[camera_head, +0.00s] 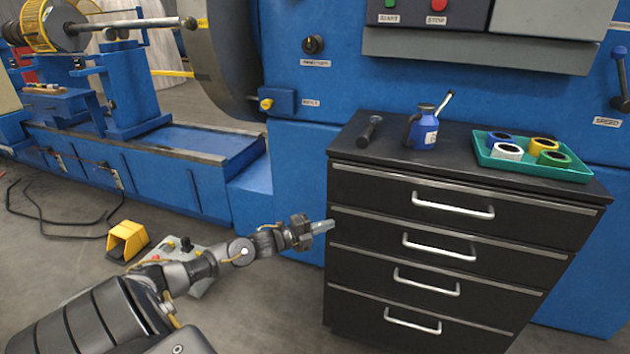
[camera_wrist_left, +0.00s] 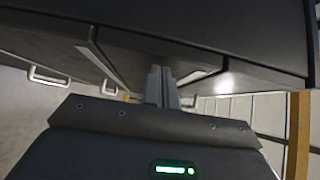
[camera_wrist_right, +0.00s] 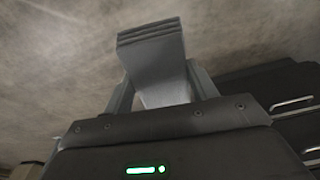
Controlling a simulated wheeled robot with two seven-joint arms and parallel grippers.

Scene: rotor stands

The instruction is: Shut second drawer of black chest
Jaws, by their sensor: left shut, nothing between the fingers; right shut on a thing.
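The black chest (camera_head: 345,270) stands against the blue machine and has several drawers with silver handles. Its second drawer (camera_head: 385,237) from the top has a handle (camera_head: 439,247); it looks close to flush with the others, and I cannot tell any small gap. My left gripper (camera_head: 322,227) is shut and empty, its tips at the chest's left edge near the second drawer. In the left wrist view the closed fingers (camera_wrist_left: 160,86) point at the dark drawer fronts; contact is unclear. My right gripper (camera_wrist_right: 160,75) is shut on a grey block with a ribbed end (camera_wrist_right: 150,35), over the floor.
On the chest top are a black-handled tool (camera_head: 370,130), a blue oil can (camera_head: 424,130) and a green tray (camera_head: 560,172) with several coloured rings. A yellow foot pedal (camera_head: 127,240) and cables lie on the floor at left. Floor in front of the chest is partly clear.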

